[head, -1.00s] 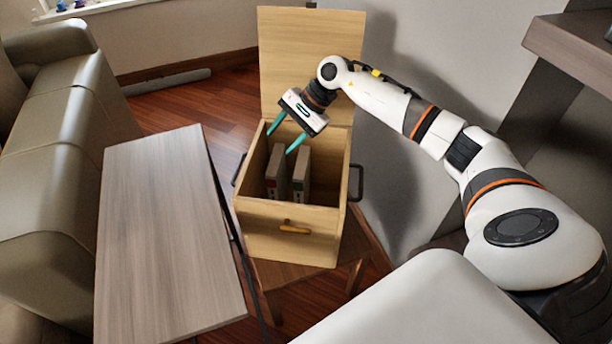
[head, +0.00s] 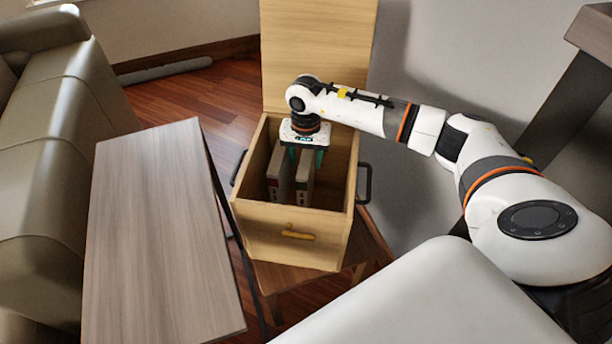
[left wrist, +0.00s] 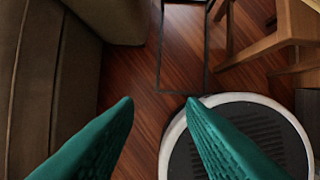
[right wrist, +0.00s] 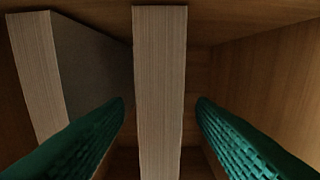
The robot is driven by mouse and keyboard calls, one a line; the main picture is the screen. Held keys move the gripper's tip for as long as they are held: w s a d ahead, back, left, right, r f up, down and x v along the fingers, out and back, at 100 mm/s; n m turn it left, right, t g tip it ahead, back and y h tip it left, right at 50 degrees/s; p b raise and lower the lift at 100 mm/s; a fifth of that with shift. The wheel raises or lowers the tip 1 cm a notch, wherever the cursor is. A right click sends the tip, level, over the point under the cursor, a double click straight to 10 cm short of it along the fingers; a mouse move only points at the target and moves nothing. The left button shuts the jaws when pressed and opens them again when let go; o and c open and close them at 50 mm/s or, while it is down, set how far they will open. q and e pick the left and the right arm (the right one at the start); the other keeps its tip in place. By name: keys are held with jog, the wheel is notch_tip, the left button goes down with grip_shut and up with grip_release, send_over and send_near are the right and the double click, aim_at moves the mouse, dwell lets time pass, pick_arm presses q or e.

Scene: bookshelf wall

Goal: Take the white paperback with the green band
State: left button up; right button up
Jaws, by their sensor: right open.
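Two upright books stand side by side in an open wooden box (head: 262,238). The right book (head: 302,190) has a pale spine with a greenish mark near its lower end, which fits the white paperback with the green band. The left book (head: 276,188) shows a reddish mark. My right gripper (head: 306,158) points down into the box over the right book. In the right wrist view its open fingers (right wrist: 161,105) stand on either side of a book's pale page edge (right wrist: 159,60), with gaps on both sides. My left gripper (left wrist: 160,102) is open and empty, above the floor.
The box's raised lid (head: 318,55) stands behind my right arm. Box walls surround the books closely. A grey wooden table (head: 160,240) is left of the box, and a sofa (head: 50,130) lies beyond it. The second book (right wrist: 40,75) leaves a gap beside my finger.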

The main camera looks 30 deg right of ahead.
notch_tip(320, 180, down, 6)
jog(key=shift+r+b, duration=0.15)
jog(key=shift+b, duration=0.4)
jog(key=shift+w+r, duration=0.1)
grip_shut()
